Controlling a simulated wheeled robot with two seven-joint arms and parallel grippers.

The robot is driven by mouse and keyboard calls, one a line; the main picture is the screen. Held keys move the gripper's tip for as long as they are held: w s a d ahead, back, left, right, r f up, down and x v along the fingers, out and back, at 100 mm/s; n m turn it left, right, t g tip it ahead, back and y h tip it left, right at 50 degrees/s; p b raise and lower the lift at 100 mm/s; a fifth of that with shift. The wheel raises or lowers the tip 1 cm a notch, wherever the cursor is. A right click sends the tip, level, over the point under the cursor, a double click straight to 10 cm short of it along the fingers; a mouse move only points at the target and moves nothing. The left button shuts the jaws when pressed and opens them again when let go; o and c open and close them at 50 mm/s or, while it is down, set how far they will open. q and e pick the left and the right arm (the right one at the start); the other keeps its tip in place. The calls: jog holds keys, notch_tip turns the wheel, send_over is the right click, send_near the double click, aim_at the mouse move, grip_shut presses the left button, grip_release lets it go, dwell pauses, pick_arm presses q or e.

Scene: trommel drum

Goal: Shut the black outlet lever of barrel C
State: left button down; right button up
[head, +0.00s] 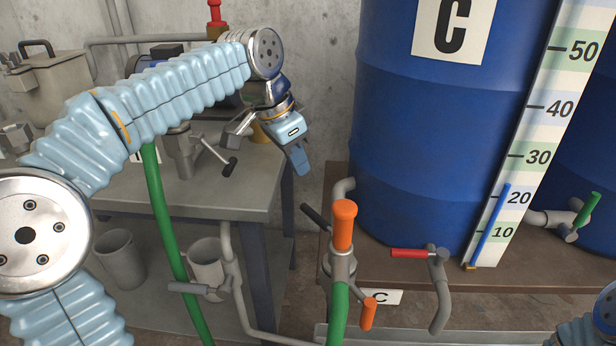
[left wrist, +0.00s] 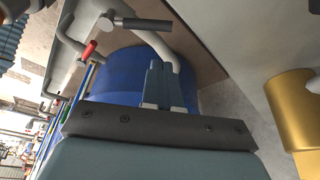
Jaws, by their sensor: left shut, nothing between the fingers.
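Barrel C (head: 430,130) is the large blue drum with a white "C" sign (head: 453,25); it also fills the middle of the left wrist view (left wrist: 120,75). Its black outlet lever (head: 315,216) sticks up and left from the outlet pipe (head: 342,188), behind the orange grip. The lever shows near the top of the left wrist view (left wrist: 145,23). My left gripper (head: 301,165) is shut and empty, pointing down, above and slightly left of the lever and apart from it. Its fingers (left wrist: 166,68) point towards the pipe in the wrist view. My right gripper is out of view.
An orange-topped fitting (head: 343,225) with a green hose (head: 338,315) stands close in front of the lever. A red-handled tap (head: 412,253) is to its right. A grey bench (head: 240,190) stands at left. A level scale (head: 530,150) stands before the barrel.

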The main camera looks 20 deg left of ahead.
pick_arm(q)
notch_tip(320, 180, up, 3)
jog(key=n+b, duration=0.1)
jog(key=b, duration=0.2)
send_over(315, 217)
jog(key=w+d, duration=0.1)
jog(key=w, duration=0.1)
notch_tip(315, 217, down, 3)
notch_tip(315, 217, down, 10)
jog(key=b, duration=0.4)
jog(key=shift+s+r, duration=0.15)
jog(key=shift+s+n+y, duration=0.1)
jog(key=shift+n+y, duration=0.2)
jog(key=shift+n, duration=0.1)
